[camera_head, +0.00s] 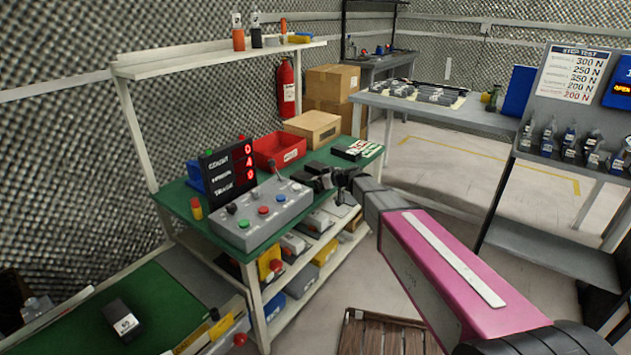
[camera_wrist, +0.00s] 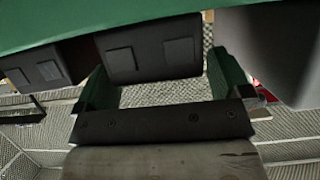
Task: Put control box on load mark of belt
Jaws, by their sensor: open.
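Several dark boxes stand on the green-topped bench (camera_head: 190,200). One dark box (camera_wrist: 150,55) with two square panels shows between my fingers in the wrist view, and another (camera_wrist: 40,65) is beside it; I cannot tell which is the control box. My gripper (camera_head: 328,180) is open at the bench's right part, beside the dark boxes; it also shows in the wrist view (camera_wrist: 155,80). Contact with the box cannot be told. The green belt (camera_head: 160,295) is at the lower left, with a dark labelled box (camera_head: 121,320) on it. I cannot make out a load mark.
A grey button panel (camera_head: 235,232), a black counter display (camera_head: 228,170), a red bin (camera_head: 279,150) and a cardboard box (camera_head: 313,127) crowd the bench. An upper shelf (camera_head: 210,57) is above it. A wooden pallet (camera_head: 380,335) lies on the floor. Open floor is at right.

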